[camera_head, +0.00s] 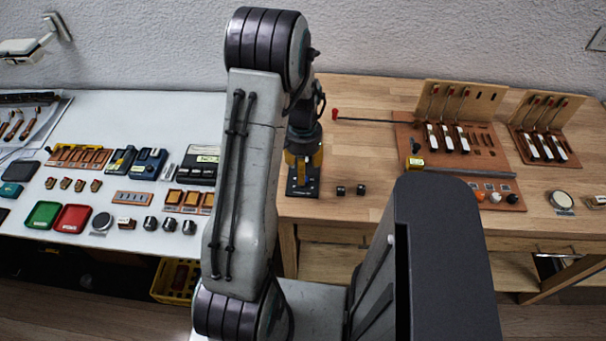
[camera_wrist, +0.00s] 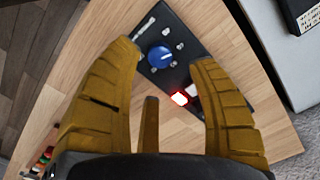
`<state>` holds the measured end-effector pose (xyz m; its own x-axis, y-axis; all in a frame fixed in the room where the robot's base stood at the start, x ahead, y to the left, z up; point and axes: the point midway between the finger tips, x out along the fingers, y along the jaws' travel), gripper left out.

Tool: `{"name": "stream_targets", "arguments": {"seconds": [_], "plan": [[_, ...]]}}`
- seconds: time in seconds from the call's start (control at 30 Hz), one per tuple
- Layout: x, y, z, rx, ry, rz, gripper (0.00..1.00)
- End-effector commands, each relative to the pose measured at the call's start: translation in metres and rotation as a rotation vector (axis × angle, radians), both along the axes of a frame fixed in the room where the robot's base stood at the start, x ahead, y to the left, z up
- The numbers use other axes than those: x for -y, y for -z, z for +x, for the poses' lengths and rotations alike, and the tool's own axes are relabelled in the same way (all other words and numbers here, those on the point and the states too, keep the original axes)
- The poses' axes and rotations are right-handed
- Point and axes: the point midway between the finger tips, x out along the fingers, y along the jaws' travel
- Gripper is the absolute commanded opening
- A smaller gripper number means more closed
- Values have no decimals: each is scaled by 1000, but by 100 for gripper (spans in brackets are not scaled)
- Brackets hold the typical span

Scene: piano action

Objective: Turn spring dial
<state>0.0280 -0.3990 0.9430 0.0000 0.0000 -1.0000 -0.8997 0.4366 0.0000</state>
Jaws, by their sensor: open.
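The dial is a round blue knob (camera_wrist: 159,56) with a pale mark, on a black panel (camera_wrist: 181,45). In the head view the panel (camera_head: 301,191) lies near the front left of the wooden bench, and my gripper hides the knob. My gripper (camera_head: 303,172) points down over the panel. In the wrist view its yellow fingers are spread wide, with the blue knob visible between and beyond the tips (camera_wrist: 165,58). The gripper is open and holds nothing. I cannot tell its exact height above the knob.
A glowing red-edged button (camera_wrist: 180,98) and small metal posts share the panel. A red-ended rod (camera_head: 365,119) lies behind. The white table (camera_head: 120,105) at left holds trays and tools.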

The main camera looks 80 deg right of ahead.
Motion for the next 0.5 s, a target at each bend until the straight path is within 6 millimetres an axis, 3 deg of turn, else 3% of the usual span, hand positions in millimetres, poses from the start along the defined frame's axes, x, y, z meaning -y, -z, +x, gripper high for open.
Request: {"name": "stream_targets", "arguments": {"seconds": [0.2, 0.5], "plan": [[-1, 28, 0, 1, -2, 4, 53], [0, 48, 0, 0, -3, 1, 53]]}}
